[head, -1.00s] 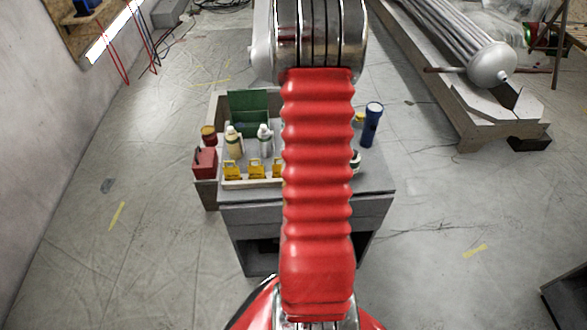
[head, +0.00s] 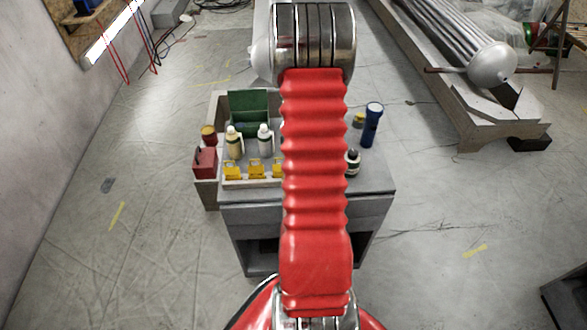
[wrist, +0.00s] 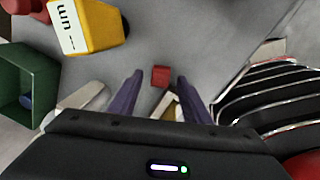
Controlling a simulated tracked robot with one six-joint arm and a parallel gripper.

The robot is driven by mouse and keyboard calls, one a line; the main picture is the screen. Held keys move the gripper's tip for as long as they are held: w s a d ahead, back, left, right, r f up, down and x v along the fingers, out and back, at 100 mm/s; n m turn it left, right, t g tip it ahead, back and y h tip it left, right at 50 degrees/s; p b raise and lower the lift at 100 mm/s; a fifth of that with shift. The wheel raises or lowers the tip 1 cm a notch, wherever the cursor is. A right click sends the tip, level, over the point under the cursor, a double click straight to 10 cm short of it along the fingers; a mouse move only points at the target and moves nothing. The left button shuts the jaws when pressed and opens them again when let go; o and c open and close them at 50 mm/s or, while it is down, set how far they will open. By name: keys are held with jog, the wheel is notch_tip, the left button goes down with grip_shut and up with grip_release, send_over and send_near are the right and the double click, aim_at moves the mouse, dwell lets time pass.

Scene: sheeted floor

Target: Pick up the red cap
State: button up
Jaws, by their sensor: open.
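The red cap (wrist: 160,76) shows in the wrist view as a small red block on the grey surface. My gripper (wrist: 160,80) is open, its two purple fingers apart. In the picture the cap appears between the fingertips, with a gap to each side; I cannot tell how high the fingers are above it. In the head view my red-sleeved arm covers the middle of the bench, and neither my gripper nor the cap can be made out there.
The grey bench (head: 375,180) holds a tray with white-bodied bottles (head: 265,138), yellow padlocks (head: 256,169) and a green box (head: 248,100). A red box (head: 205,162) is at left. A dark bottle (head: 352,163) and blue flashlight (head: 371,125) stand at right. A yellow block (wrist: 88,25) is close in the wrist view.

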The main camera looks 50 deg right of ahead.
jog(key=shift+c, duration=0.5)
grip_shut()
notch_tip(320, 180, up, 10)
dwell(0.6)
dwell(0.5)
